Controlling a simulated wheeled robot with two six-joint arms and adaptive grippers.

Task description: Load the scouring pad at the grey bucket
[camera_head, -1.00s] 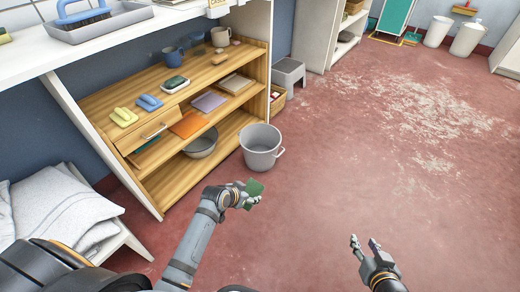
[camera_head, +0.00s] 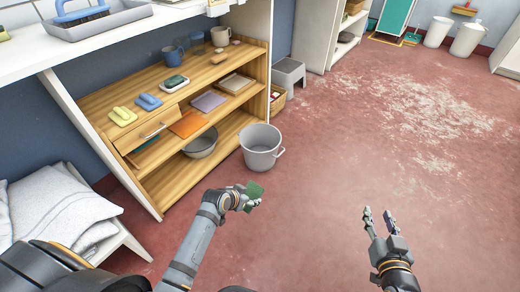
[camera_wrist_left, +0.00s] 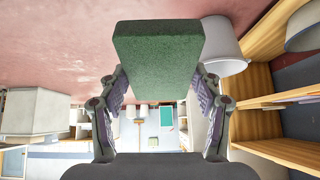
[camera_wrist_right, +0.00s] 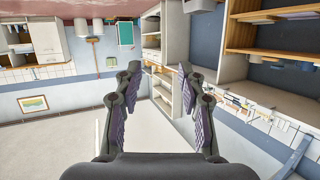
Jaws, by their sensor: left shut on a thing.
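The green scouring pad (camera_head: 255,189) is held in my left gripper (camera_head: 250,199), in front of the shelf unit. In the left wrist view the pad (camera_wrist_left: 158,60) is a thick green block between the two fingers (camera_wrist_left: 160,85). The grey bucket (camera_head: 261,148) stands upright on the red floor, beyond the pad and apart from it. Part of the bucket (camera_wrist_left: 222,42) also shows behind the pad in the left wrist view. My right gripper (camera_head: 379,222) is open and empty over the floor at the right; its spread fingers show in the right wrist view (camera_wrist_right: 157,90).
A wooden shelf unit (camera_head: 165,135) with sponges, mugs and a bowl (camera_head: 201,143) stands left of the bucket. A grey step stool (camera_head: 289,74) and a basket (camera_head: 277,101) are behind it. Folded white cloths (camera_head: 60,210) lie at lower left. The floor at right is clear.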

